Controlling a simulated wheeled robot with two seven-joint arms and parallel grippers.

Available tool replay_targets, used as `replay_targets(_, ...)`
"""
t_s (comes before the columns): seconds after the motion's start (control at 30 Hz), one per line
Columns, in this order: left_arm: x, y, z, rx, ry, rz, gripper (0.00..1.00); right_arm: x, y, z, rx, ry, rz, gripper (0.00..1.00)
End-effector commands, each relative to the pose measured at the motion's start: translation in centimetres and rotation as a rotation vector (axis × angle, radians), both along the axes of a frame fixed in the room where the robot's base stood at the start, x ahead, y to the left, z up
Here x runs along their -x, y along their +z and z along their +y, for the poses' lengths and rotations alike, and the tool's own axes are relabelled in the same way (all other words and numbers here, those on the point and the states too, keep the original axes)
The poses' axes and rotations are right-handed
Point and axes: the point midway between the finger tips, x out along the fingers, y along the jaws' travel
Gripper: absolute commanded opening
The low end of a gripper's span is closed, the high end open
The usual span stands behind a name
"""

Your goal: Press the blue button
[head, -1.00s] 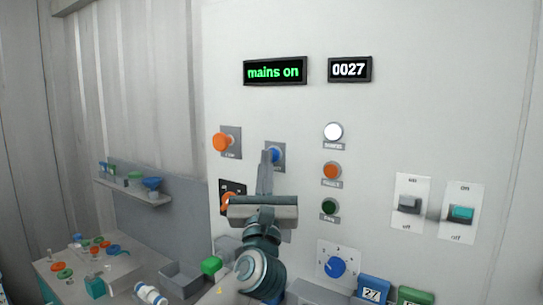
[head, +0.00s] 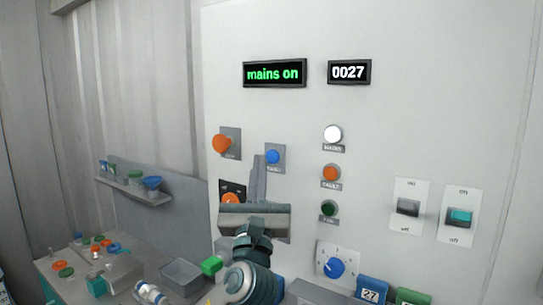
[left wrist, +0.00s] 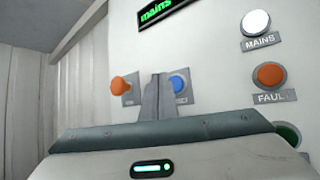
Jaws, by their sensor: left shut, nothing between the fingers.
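The blue button (head: 272,157) sits on a small grey plate on the white panel. It also shows in the left wrist view (left wrist: 178,83), just right of my fingertips. My left gripper (head: 259,158) is shut and empty, its fingers pointing up toward the panel. The left gripper also shows in the left wrist view (left wrist: 157,80), between an orange button (left wrist: 124,85) and the blue one. My right gripper is not in view.
The orange button (head: 222,143) is left of the blue one. White (head: 333,134), orange and green lamps stand to the right, then a blue dial (head: 334,267) and two switches (head: 408,207). A display (head: 275,73) reads "mains on". A cluttered bench (head: 60,279) is lower left.

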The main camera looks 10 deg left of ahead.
Motion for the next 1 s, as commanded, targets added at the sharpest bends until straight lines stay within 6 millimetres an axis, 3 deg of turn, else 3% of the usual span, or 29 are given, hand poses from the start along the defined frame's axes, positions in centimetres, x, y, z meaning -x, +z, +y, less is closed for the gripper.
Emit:
replay_targets(0.43, 3.3, 0.1, 1.2, 0.000, 0.001, 0.002, 0.00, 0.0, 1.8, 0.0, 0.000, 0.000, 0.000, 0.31)
replay_targets(1.0, 3.5, 0.0, 1.3, 0.000, 0.000, 0.001, 0.00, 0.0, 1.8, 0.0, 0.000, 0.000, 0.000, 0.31)
